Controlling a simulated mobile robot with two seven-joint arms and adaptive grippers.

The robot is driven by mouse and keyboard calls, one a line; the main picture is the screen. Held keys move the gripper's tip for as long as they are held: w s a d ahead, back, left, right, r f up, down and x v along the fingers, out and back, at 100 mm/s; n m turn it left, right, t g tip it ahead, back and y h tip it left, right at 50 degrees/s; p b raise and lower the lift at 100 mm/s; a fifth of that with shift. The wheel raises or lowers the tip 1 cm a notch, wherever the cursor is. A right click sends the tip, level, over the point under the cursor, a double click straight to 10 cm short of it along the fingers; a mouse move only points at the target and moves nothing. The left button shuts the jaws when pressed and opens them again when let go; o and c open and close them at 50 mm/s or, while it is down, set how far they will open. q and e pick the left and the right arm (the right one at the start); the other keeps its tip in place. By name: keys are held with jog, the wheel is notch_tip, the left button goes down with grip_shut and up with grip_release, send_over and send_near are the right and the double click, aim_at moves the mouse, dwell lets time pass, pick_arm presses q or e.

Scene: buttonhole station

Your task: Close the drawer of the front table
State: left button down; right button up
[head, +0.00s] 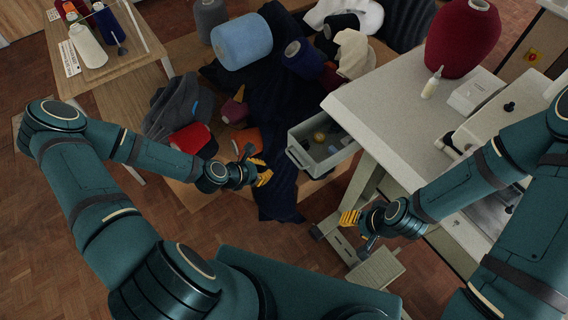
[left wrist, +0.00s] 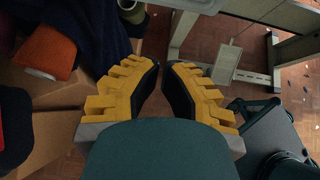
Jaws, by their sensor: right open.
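The front table (head: 385,100) has a pale grey top and stands right of centre in the head view. Its grey drawer (head: 303,160) sticks out from the table's left side, with a small yellowish round thing and dark items inside. My left gripper (head: 264,173) is open and empty, left of the drawer and apart from it. In the left wrist view its yellow-ribbed fingers (left wrist: 162,72) have a gap between them. My right gripper (head: 350,219) is open and empty, below the drawer in the picture, near the table's legs.
Yarn cones, including a light blue one (head: 242,42), and dark cloth (head: 262,110) lie behind and left of the drawer. A large dark red cone (head: 462,38), a small bottle (head: 432,83) and a machine stand on the table. A pedal-like unit (head: 375,268) is on the floor.

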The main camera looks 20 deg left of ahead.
pick_arm(q)
jog(key=w+d+f+b, duration=0.1)
jog(key=w+d+f, duration=0.1)
jog(key=w+d, duration=0.2)
jog(key=shift+w+d+f, duration=0.15)
jog(key=shift+w+d, duration=0.15)
jog(key=shift+w, duration=0.75)
pick_arm(e)
jog(key=shift+w+f, duration=0.15)
jog(key=shift+f, duration=0.65)
